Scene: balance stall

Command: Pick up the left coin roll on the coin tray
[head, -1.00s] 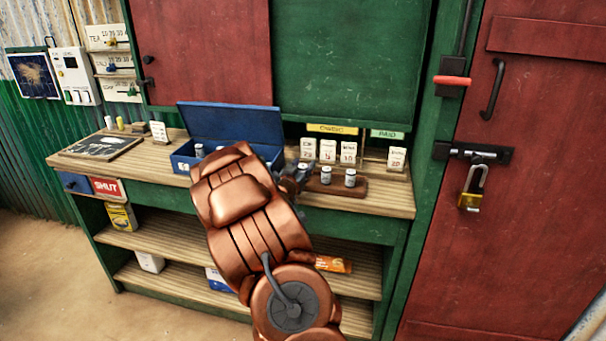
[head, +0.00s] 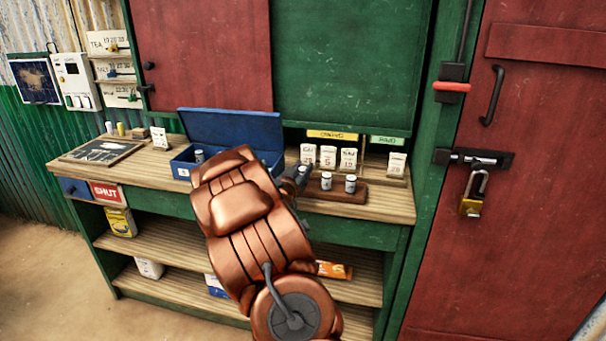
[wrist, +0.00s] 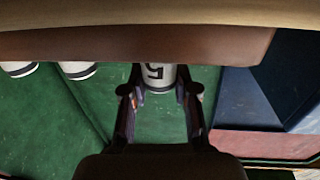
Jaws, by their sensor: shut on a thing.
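My gripper (wrist: 160,100) is shut on a pale coin roll (wrist: 155,76) with a dark mark like a 5, seen between the fingers in the wrist view. It is the roll nearest the blue box; whether it touches the tray is unclear. The brown coin tray (wrist: 200,45) also shows in the head view (head: 378,194). Two more white rolls with dark bands stand on it, the middle one (head: 326,181) and the right one (head: 350,184). My copper arm hides the tray's left part, and my gripper (head: 300,175) is largely covered in the head view.
An open blue box (head: 235,125) holding a small roll stands left of the tray, close to my arm. Number cards (head: 328,157) stand behind the tray. A slate (head: 103,151) lies at the counter's left. The counter (head: 400,210) is bare at its right end.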

